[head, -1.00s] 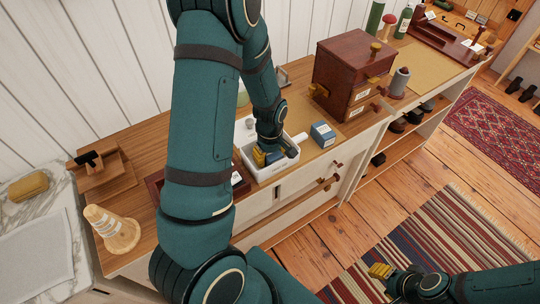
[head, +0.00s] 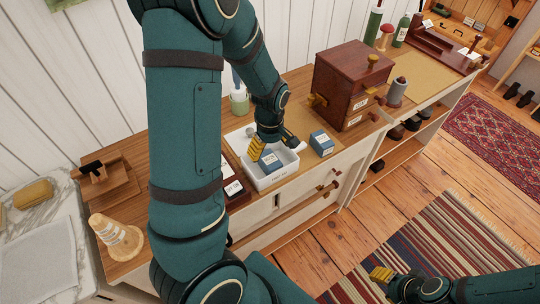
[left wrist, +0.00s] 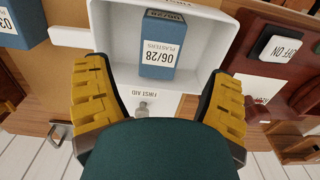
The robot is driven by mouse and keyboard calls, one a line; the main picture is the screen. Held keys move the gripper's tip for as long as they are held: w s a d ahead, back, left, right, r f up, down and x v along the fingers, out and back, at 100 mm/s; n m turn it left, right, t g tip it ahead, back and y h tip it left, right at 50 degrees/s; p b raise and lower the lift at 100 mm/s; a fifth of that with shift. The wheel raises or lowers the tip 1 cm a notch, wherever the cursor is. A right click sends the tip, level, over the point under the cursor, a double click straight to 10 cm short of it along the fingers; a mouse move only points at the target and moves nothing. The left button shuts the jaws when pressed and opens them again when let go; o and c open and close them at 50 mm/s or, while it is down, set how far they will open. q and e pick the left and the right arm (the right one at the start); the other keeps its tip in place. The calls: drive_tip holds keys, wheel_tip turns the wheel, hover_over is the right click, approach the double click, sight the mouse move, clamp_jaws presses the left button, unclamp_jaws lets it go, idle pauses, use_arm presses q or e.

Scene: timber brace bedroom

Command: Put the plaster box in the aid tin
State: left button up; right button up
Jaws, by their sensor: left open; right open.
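The plaster box (head: 271,163) is a small blue and white box standing inside the white aid tin (head: 277,179). The left wrist view shows the box (left wrist: 160,45), its label reading PLASTERS 06/28, near the middle of the tin (left wrist: 110,48), which is marked FIRST AID. My left gripper (head: 273,146) is open above the tin. In the left wrist view its yellow fingers are spread wide and apart from the box. My right gripper (head: 382,274) is open and empty over the floor at the lower right.
Another blue box (head: 321,143) stands on the cabinet top just right of the tin. A dark wooden drawer chest (head: 352,75) stands behind it. A cone-shaped object (head: 116,237) stands farther left.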

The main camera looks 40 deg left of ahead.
sight(270, 159)
use_arm(q)
drive_tip(key=shift+r+p, duration=0.4)
drive_tip(key=shift+r, duration=1.55)
